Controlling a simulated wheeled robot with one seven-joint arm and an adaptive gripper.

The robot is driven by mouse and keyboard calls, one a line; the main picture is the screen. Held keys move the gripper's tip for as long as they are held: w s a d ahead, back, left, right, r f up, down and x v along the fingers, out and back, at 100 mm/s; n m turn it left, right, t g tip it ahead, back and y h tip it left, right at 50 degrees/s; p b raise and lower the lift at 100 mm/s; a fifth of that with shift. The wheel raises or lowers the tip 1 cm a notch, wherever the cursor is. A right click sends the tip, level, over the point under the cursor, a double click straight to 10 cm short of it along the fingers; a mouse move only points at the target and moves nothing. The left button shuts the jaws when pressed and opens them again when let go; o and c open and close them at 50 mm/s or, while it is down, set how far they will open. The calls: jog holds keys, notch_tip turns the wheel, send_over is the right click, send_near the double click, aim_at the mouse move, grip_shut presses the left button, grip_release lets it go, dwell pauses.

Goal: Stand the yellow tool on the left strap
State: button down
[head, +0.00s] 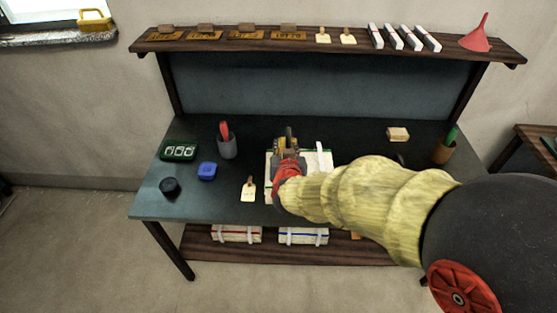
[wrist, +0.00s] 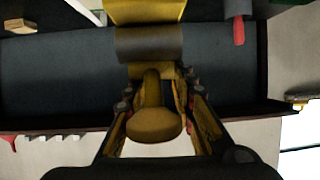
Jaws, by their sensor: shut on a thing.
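The yellow tool (wrist: 153,123) is between the fingers of my gripper (wrist: 160,112), which is shut on it. It has a rounded yellow knob, a grey band and a wide yellow part in the wrist view. In the head view my gripper (head: 287,158) is over the folded cream cloth (head: 272,194) on the table, with part of the tool showing dark yellow beyond it. A white strap (head: 320,157) lies on the right part of the cloth. The left strap is hidden behind my gripper. I cannot tell whether the tool touches the cloth.
On the dark table (head: 205,205) stand a grey cup (head: 228,148), a blue box (head: 207,171), a black round thing (head: 170,187), a green counter (head: 179,150) and a tag (head: 248,190) left of the cloth. A tan block (head: 398,134) and a brown cup (head: 443,152) stand right.

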jog(key=shift+w+a+f+b, duration=0.55)
jog(key=shift+w+f, duration=0.45)
jog(key=shift+f, duration=0.55)
jog(key=shift+w+a+f+b, duration=0.3)
jog(key=shift+w+f+b, duration=0.65)
jog(key=shift+f, duration=0.6)
jog(key=shift+w+a+f+b, duration=0.5)
jog(key=shift+w+f, duration=0.6)
jog(key=shift+f, duration=0.45)
jog(key=shift+f, duration=0.1)
jog(key=c, duration=1.6)
grip_release()
jog(key=shift+s+d+f, duration=0.1)
jog(key=shift+f, duration=0.1)
jog(key=shift+o, duration=0.6)
jog(key=shift+s+r, duration=0.1)
jog(key=shift+r, duration=0.15)
jog(key=p+v, duration=0.3)
jog(key=v, duration=0.8)
jog(key=shift+s+r+p, duration=0.15)
jog(key=shift+s+p, duration=0.15)
jog(key=shift+s, duration=0.1)
jog(key=shift+d+r, duration=0.1)
